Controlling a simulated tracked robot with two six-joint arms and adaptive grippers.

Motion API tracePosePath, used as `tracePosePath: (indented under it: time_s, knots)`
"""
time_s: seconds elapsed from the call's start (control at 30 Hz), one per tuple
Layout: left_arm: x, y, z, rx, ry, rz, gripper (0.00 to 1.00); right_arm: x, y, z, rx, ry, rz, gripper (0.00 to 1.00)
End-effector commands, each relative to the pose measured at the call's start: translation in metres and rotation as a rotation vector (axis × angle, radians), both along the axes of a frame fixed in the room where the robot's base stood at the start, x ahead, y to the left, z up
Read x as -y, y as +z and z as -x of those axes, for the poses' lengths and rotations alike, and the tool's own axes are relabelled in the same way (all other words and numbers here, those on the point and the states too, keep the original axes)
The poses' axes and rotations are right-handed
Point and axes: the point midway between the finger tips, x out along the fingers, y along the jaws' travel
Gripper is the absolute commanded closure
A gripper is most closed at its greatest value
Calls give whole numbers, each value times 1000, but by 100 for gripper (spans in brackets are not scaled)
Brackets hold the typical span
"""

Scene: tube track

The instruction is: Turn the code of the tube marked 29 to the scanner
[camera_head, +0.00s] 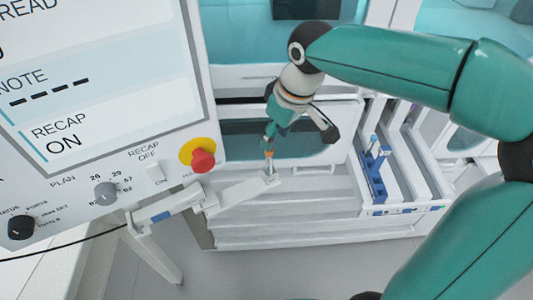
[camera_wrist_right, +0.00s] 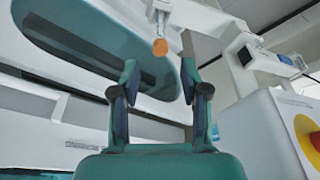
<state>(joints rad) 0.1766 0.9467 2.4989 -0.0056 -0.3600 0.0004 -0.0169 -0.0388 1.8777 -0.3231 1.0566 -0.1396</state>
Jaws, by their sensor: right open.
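A tube with an orange cap (camera_head: 268,154) stands in a small pale holder (camera_head: 270,174) at the end of the white track (camera_head: 238,194). Its number and code cannot be read. My right gripper (camera_head: 268,146) is right over the tube, pointing down. In the right wrist view its two fingers (camera_wrist_right: 160,78) are apart with nothing between them, and the orange cap (camera_wrist_right: 160,47) shows beyond the fingertips, roughly centred. A white device with a dark face (camera_wrist_right: 244,56) is right of it; I cannot tell whether it is the scanner. My left gripper is not in view.
A big control panel (camera_head: 120,125) with a screen, knobs and a red stop button (camera_head: 203,160) stands close on the left. A blue rack (camera_head: 374,172) sits in white lanes on the right. White cabinets with a teal window (camera_head: 285,140) are behind.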

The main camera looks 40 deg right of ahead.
Motion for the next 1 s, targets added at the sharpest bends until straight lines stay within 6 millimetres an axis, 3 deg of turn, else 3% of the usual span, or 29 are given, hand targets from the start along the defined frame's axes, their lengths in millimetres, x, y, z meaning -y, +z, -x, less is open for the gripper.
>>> tracePosePath:
  time_s: [0.2,0.5,0.93,1.0]
  knots:
    - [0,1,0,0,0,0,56,-3,-44,-11,-6,1,0,55]
    - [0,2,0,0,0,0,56,-6,-84,-23,-2,2,0,55]
    - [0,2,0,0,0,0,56,-7,-92,-25,0,2,0,55]
    - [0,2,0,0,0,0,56,-7,-92,-25,0,2,0,65]
